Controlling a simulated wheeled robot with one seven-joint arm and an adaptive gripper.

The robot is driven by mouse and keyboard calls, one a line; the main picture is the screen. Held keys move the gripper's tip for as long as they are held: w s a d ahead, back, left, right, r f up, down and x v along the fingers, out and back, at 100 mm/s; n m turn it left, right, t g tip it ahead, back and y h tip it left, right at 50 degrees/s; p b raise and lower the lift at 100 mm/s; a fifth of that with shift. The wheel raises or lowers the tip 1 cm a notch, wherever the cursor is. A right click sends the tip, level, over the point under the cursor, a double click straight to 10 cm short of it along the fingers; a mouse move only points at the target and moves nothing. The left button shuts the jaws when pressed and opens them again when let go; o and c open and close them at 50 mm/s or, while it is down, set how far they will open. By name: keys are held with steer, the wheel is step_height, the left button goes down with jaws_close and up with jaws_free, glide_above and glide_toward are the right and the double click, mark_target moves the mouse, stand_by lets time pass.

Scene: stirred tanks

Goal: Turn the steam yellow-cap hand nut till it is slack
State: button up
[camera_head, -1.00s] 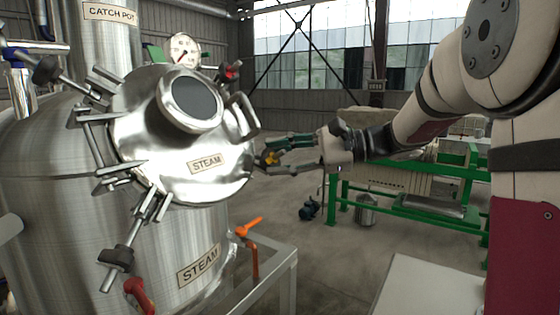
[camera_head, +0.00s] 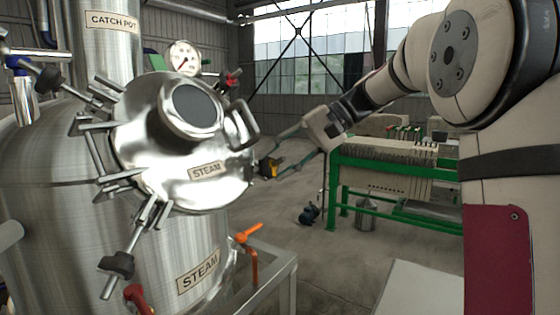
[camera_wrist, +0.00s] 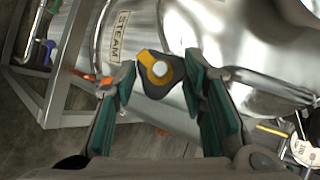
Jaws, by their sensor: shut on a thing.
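The steam yellow-cap hand nut (camera_head: 268,169) is at the right edge of the steel lid marked STEAM (camera_head: 207,171). In the wrist view the nut (camera_wrist: 158,74) shows as a dark lobed knob with a yellow cap and pale centre. My gripper (camera_head: 266,158) reaches it from the right, with its arm slanting down to it. In the wrist view my gripper (camera_wrist: 158,68) has one green-padded finger on each side of the nut and is shut on it. The nut's stem is mostly hidden.
Other hand nuts ring the lid, including a black one (camera_head: 117,263) and a red-capped one (camera_head: 232,77). A lid handle (camera_head: 243,122) and an orange valve lever (camera_head: 249,233) are close by. A green-framed press (camera_head: 390,170) stands behind to the right. Open floor lies between.

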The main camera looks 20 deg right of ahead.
steer(key=shift+a+n+h, duration=0.1)
steer(key=shift+n+h, duration=0.6)
steer(key=shift+n, duration=0.3)
steer(key=o, duration=1.2)
steer(key=v, duration=1.2)
steer(key=shift+w+r, duration=0.1)
